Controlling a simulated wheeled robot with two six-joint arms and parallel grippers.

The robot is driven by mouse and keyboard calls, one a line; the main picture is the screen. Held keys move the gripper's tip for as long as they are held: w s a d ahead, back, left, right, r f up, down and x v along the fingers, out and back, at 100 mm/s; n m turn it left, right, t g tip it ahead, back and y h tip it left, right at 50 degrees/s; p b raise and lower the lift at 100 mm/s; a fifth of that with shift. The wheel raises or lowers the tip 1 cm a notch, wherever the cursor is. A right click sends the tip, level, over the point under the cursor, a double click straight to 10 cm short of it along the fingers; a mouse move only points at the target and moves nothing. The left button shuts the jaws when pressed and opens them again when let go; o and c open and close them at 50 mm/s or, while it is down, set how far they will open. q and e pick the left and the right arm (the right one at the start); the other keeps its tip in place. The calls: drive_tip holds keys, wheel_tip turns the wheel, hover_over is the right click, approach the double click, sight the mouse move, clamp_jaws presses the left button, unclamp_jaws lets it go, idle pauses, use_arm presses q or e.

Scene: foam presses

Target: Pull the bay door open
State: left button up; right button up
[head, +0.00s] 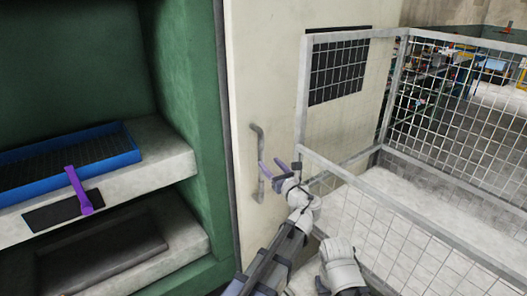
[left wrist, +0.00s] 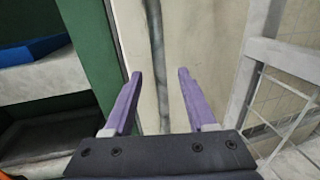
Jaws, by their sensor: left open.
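A tall cream door panel (head: 270,60) stands just right of the green press frame. A grey vertical bar handle (head: 257,144) is fixed on it. My left gripper (head: 270,166) is open in front of the lower part of the handle. In the left wrist view, the purple fingers (left wrist: 160,76) are spread, and the handle bar (left wrist: 155,40) runs down through the gap between them. I cannot tell how deep the bar sits between the fingers. No contact shows. The door looks shut against the frame. My right gripper's fingers do not show.
A wire mesh cage (head: 345,175) stands close to the right of my left gripper. On the left, a green press (head: 185,70) has a blue tray (head: 125,152) with a purple handle (head: 77,190) on its ledge. Shelving (head: 435,75) stands far back right.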

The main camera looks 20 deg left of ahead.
sight(262, 156)
use_arm(q)
drive_tip(key=shift+x, duration=3.8)
clamp_jaws()
